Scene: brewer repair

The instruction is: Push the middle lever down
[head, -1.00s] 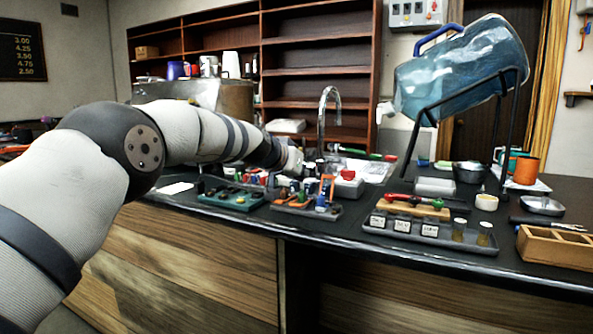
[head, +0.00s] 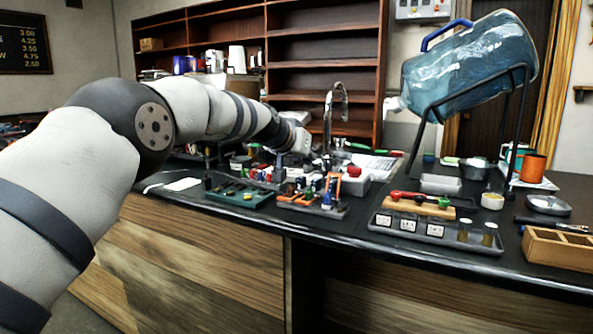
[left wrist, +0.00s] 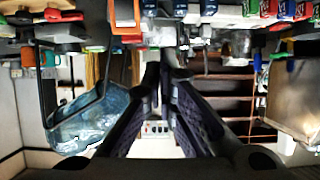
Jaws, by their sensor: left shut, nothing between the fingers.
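My left gripper (left wrist: 165,66) is shut with nothing in it. In the head view its wrist (head: 294,135) is above the back of the counter, left of the tap, and the fingertips are hard to make out. Below and in front of it is a small tray (head: 337,211) with orange, blue and dark upright parts. The orange part (head: 333,184) also shows in the upside-down left wrist view (left wrist: 125,14). I cannot tell which of these parts is the middle lever, nor whether the fingers touch anything. My right gripper is out of view.
A teal tray (head: 262,201) with small parts lies left of it. A red button on a pale box (head: 355,186) and the metal tap (head: 328,115) are close by. A blue bottle (head: 470,75) leans in a black stand at right. A dark tray (head: 446,240) and wooden box (head: 560,262) lie nearer.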

